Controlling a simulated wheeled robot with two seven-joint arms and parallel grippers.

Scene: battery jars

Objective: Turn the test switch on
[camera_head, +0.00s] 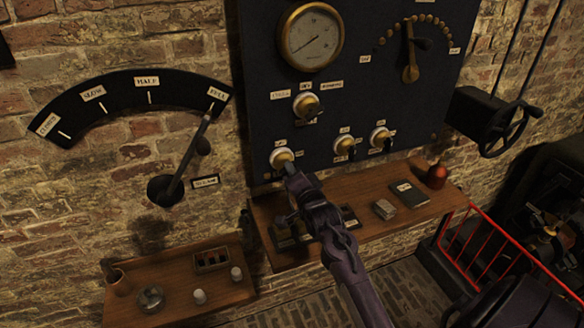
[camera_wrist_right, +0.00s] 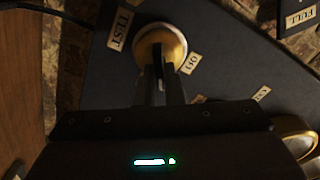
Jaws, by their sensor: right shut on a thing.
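The test switch (camera_head: 281,157) is a round white and brass fitting at the lower left of the dark panel (camera_head: 370,85). In the right wrist view the switch (camera_wrist_right: 160,38) has a "TEST" label (camera_wrist_right: 120,28) on one side and an "OFF" label (camera_wrist_right: 190,64) on another. My right gripper (camera_head: 291,171) is at the switch, and its fingers (camera_wrist_right: 161,72) are closed on the switch's lever. The fingers hide most of the lever, so I cannot tell which way it points. My left gripper is not in view.
Other switches sit nearby: one above (camera_head: 306,105) and two to the right (camera_head: 345,146) (camera_head: 380,137). A big lever (camera_head: 190,155) is at left, a handwheel (camera_head: 505,130) at right.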

